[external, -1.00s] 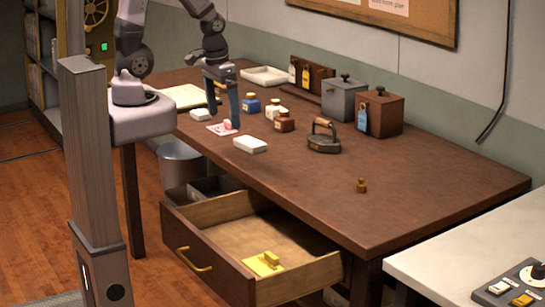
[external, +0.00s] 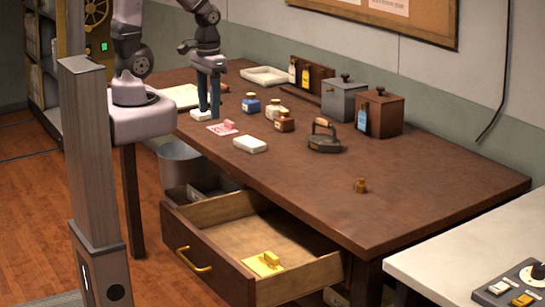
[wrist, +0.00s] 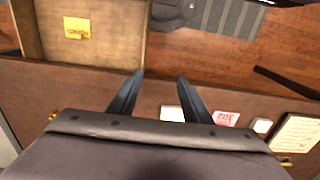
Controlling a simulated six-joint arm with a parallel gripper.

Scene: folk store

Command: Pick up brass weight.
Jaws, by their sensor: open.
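The brass weight (external: 361,186) is a small knobbed piece standing upright on the right front part of the brown table in the external view. A small brass bit (wrist: 53,116) at the left in the wrist view, partly behind my gripper body, looks like the same weight. My gripper (external: 209,114) is over the far left part of the table, well away from the weight, fingers pointing down beside a small white block (external: 198,116). In the wrist view my gripper (wrist: 160,76) shows two dark fingers apart, with nothing between them.
Table around the weight is clear.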

